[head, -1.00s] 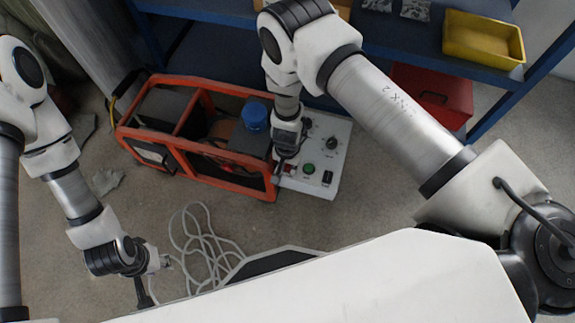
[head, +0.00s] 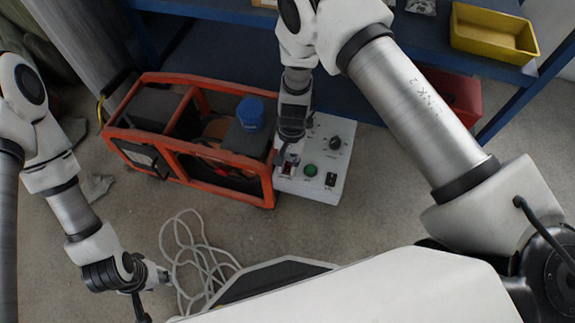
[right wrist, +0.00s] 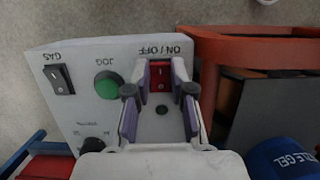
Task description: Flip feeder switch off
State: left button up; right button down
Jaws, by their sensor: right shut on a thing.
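The feeder has an orange frame (head: 215,165) and a light grey control panel (head: 328,150) on its right. The red ON / OFF switch (right wrist: 160,84) is on this panel in the right wrist view; it also shows in the head view (head: 288,170), partly covered. My right gripper (right wrist: 160,93) is at the panel, with one finger on each side of the switch, shut on it. The label above the switch is readable. My left gripper (head: 152,292) hangs over the floor, left of the pale cable and away from the feeder. Its finger opening is unclear.
The panel also bears a green JOG button (right wrist: 108,85), a black GAS rocker (right wrist: 58,79) and dark knobs. A pale cable (head: 190,255) lies coiled on the floor. A blue shelf (head: 395,45) with a yellow bin (head: 493,35) stands behind.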

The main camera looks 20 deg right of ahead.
aim_at(291, 161)
jog(key=c, duration=1)
grip_release()
jog(key=shift+r, duration=0.1)
jog(key=v, duration=1.2)
